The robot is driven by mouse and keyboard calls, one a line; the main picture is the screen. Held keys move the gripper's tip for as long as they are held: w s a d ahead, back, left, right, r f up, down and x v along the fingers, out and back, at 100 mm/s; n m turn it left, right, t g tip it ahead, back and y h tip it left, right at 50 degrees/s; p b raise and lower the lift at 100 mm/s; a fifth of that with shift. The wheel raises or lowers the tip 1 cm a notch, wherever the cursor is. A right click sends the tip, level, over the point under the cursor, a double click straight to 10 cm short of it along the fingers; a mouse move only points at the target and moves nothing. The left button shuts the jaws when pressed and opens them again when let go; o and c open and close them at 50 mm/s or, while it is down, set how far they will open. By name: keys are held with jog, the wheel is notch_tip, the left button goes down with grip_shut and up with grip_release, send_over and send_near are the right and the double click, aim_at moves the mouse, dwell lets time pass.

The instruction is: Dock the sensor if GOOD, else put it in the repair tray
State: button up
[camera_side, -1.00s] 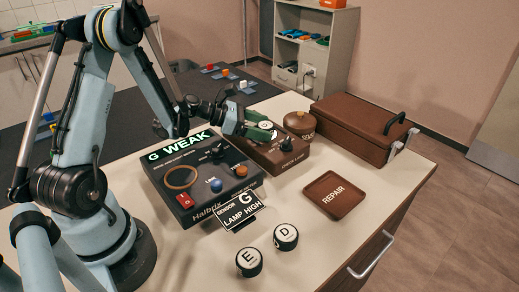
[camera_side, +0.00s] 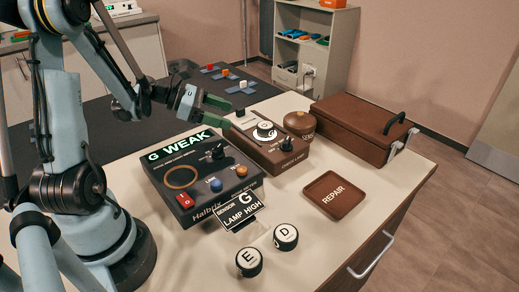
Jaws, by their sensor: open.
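A round sensor marked G (camera_side: 265,130) sits on top of the brown lamp box (camera_side: 268,153), at its back. My gripper (camera_side: 229,112) is open and empty, with green fingers, to the left of sensor G and apart from it. The dark tester (camera_side: 205,178) has a display (camera_side: 180,145) reading "G WEAK". A card (camera_side: 239,210) in front reads "SENSOR G LAMP HIGH". Sensors E (camera_side: 249,262) and D (camera_side: 286,237) stand near the front of the table. The brown repair tray (camera_side: 334,195) is empty.
A brown round-lidded pot (camera_side: 299,122) stands just behind the lamp box. A large brown case (camera_side: 360,130) with a black handle lies at the back right. The tabletop around the repair tray is clear.

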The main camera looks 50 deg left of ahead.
jog(key=d+m+g+y, duration=0.1)
jog(key=d+m, duration=0.2)
jog(key=m, duration=0.1)
jog(key=d+r+m+g+y, duration=0.1)
jog(key=d+m, duration=0.2)
jog(key=m, duration=0.1)
jog(key=s+d+m+g, duration=0.1)
jog(key=d+m+g, duration=0.1)
jog(key=d+m, duration=0.1)
jog(key=shift+s+d+r+m+y, duration=0.1)
jog(key=shift+d+r+m+y, duration=0.3)
jog(key=shift+d, duration=0.15)
jog(key=s+d+r+m+y, duration=0.1)
jog(key=s+d+m+y, duration=0.2)
jog(key=m, duration=1)
jog(key=shift+s+d+r+y, duration=0.4)
jog(key=shift+s+d, duration=0.55)
jog(key=shift+d, duration=0.05)
jog(key=m, duration=0.3)
jog(key=shift+s+d+r, duration=0.25)
jog(key=shift+s, duration=0.1)
jog(key=shift+c, duration=0.2)
jog(key=shift+s+m+y, duration=0.1)
jog(key=shift+m+y, duration=0.2)
jog(key=shift+m, duration=0.1)
jog(key=shift+c, duration=0.9)
